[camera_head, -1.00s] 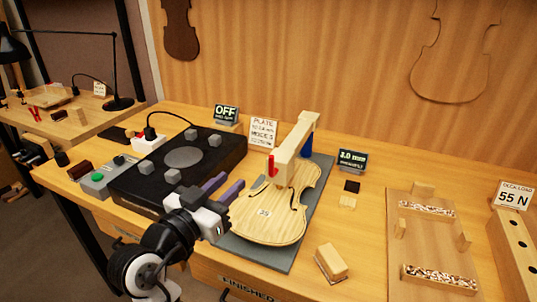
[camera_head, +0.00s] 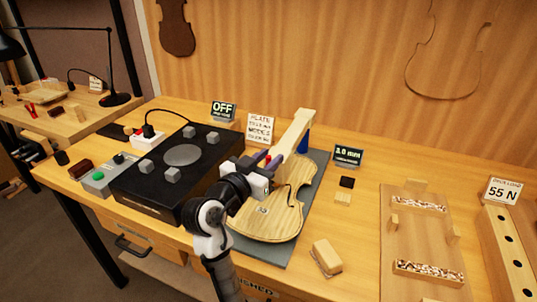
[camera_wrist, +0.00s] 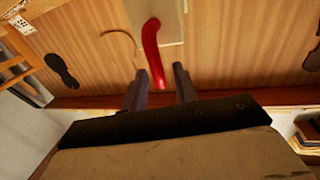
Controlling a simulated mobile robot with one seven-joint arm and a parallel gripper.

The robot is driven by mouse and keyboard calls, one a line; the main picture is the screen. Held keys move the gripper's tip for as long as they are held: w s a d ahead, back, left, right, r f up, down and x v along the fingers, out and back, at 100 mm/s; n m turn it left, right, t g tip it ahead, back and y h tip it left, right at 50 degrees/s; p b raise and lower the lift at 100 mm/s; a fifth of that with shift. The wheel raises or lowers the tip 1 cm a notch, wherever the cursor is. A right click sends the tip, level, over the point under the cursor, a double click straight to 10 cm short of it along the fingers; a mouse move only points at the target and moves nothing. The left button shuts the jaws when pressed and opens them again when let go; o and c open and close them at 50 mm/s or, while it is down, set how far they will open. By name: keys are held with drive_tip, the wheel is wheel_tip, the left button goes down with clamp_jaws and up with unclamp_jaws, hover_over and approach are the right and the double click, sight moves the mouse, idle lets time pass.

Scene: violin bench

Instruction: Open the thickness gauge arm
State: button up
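The thickness gauge arm (camera_head: 293,130) is a pale wooden beam above the upper part of the violin plate (camera_head: 265,222), with a blue post (camera_head: 304,144) at its far end. A curved red handle (camera_wrist: 153,45) hangs from its near end in the wrist view; in the head view it is mostly hidden by my gripper. My gripper (camera_head: 279,163) is at this near end. In the wrist view my gripper (camera_wrist: 158,85) is open, with the handle's lower tip between its fingertips and gaps on both sides. I cannot tell whether either finger touches it.
A black shaker box (camera_head: 140,190) with grey blocks stands left of the plate. A gauge display (camera_head: 347,156) reads 3.0 mm. A small wooden block (camera_head: 326,257) lies right of the grey mat (camera_head: 313,190). A wooden fixture board (camera_head: 420,235) is farther right.

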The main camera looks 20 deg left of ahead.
drive_tip(key=shift+w, duration=0.2)
clamp_jaws()
drive_tip(key=shift+w+d, duration=0.1)
drive_tip(key=shift+d, duration=0.15)
